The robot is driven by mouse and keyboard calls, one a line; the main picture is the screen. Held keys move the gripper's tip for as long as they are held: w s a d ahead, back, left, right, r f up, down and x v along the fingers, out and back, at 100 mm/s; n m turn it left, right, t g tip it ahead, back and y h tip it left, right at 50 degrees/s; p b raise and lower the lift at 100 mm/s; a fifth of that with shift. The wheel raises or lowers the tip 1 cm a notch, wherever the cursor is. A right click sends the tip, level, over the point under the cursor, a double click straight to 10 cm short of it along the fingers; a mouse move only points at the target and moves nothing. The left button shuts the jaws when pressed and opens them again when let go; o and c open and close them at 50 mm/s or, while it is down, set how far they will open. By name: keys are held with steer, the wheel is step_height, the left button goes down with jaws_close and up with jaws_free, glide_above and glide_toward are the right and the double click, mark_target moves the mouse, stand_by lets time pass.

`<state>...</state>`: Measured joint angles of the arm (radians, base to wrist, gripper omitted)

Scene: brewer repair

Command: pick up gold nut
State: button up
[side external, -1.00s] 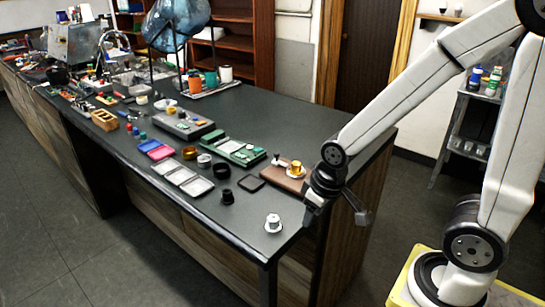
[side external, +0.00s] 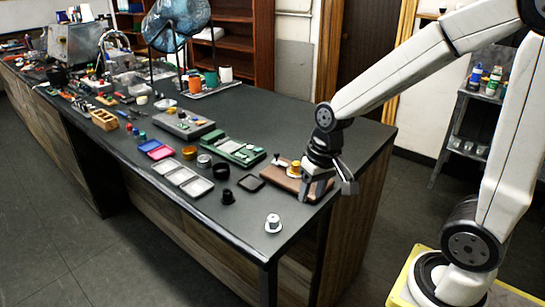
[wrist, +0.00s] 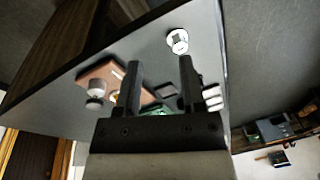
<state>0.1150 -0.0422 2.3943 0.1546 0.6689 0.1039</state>
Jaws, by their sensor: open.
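The gold nut (side external: 294,168) is at the right part of a brown board (side external: 284,180) near the counter's right end. It seems to sit on a pale round base. My gripper (side external: 326,190) is open and empty, just to the right of the nut and above the board's right end. In the wrist view, the open fingers (wrist: 160,64) point over the counter with nothing between them. There, a gold patch (wrist: 114,96) shows left of the left finger, partly hidden by it, on the brown board (wrist: 103,71).
A silver-white part (side external: 273,223) stands near the counter's front corner, and also shows in the wrist view (wrist: 177,41).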

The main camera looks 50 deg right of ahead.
steer(key=w+d+m+t+y, duration=0.4)
steer(key=w+d+m+y, duration=0.15)
steer(key=d+m, duration=0.6)
steer(key=w+d+m+t+y, duration=0.35)
steer(key=w+d+m, duration=0.35)
steer(key=d+m, duration=0.5)
steer(key=n, duration=0.1)
glide_toward(296, 167)
steer(key=shift+w+f, duration=0.1)
steer(key=shift+w, duration=1)
steer(key=shift+f, duration=0.5)
steer(key=shift+w+a, duration=0.1)
steer(key=shift+x, duration=1.2)
steer(key=shift+a, duration=0.15)
